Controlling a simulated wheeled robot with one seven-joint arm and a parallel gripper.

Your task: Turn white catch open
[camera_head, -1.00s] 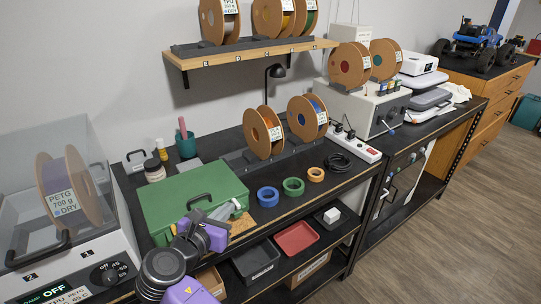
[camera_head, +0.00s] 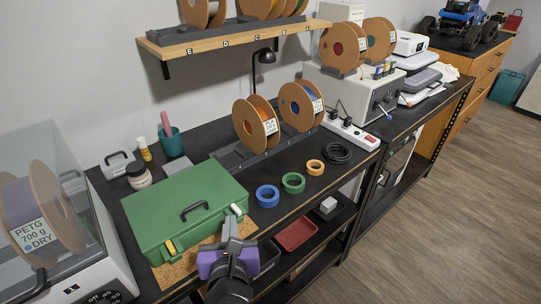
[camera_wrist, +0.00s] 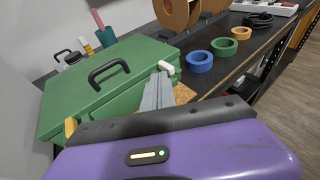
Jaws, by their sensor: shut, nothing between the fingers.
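A closed green case (camera_head: 170,205) with a dark handle lies on the black bench. Its white catch (camera_head: 236,209) is at the right end of the front edge, and its yellow catch (camera_head: 169,246) is toward the left end. The white catch (camera_wrist: 166,66) also shows in the wrist view, just beyond the grey fingertips. My gripper (camera_head: 231,222) is shut and empty, its fingertips right by the white catch; I cannot tell whether they touch it. In the wrist view the fingers (camera_wrist: 158,84) point toward the catch.
Blue (camera_head: 267,196), green (camera_head: 293,183) and orange tape rolls lie right of the case. Filament spools (camera_head: 256,124) stand behind them. A clear-lidded dryer (camera_head: 60,250) stands at the left. A cork mat (camera_head: 180,267) lies in front of the case.

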